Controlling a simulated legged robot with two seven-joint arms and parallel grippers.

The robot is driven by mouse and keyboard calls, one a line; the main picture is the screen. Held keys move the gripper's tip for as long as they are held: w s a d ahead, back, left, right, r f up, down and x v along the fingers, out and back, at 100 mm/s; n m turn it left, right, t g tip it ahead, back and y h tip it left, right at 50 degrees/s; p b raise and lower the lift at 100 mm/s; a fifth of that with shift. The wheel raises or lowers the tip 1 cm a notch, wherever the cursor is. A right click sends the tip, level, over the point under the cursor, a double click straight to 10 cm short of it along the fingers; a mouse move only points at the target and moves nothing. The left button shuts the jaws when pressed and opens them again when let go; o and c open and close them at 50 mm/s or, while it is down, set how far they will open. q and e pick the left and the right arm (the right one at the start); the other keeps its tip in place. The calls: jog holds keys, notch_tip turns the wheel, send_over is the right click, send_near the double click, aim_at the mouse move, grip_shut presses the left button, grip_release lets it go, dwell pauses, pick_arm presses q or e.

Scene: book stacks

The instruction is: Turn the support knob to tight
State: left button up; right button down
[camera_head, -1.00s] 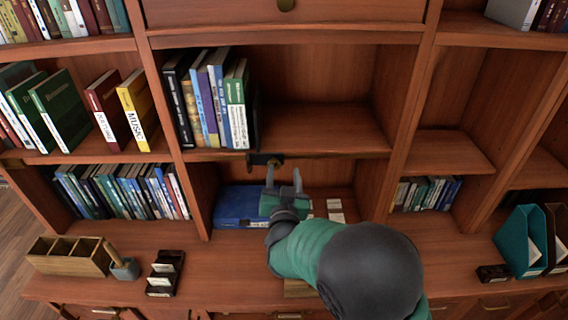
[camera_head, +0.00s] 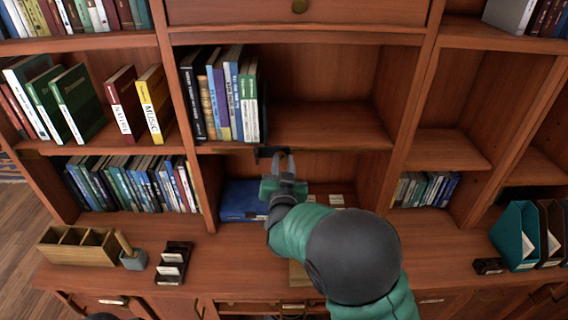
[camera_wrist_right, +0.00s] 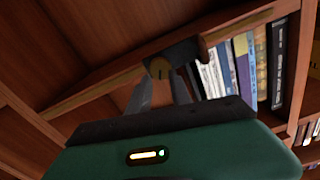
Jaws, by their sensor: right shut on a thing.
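The support knob (camera_wrist_right: 160,68) is a small round brass-coloured knob with a dark slot line. It sits on a dark bracket (camera_wrist_right: 188,52) under the front edge of a shelf, and the bracket also shows in the head view (camera_head: 266,152). My right gripper (camera_head: 283,156) reaches up to the bracket under the middle shelf. In the right wrist view its two fingers (camera_wrist_right: 160,88) stand on either side of the knob, shut on it. In the head view the knob itself is hidden behind the fingers. My left gripper is not in view.
Upright books (camera_head: 222,97) stand on the shelf just above, left of the bracket. A blue box (camera_head: 241,201) lies in the compartment below. A wooden organizer (camera_head: 80,246) and a dark card holder (camera_head: 174,263) are on the desk. The shelf right of the books is clear.

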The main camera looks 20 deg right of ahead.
jog(key=shift+w+d, duration=0.15)
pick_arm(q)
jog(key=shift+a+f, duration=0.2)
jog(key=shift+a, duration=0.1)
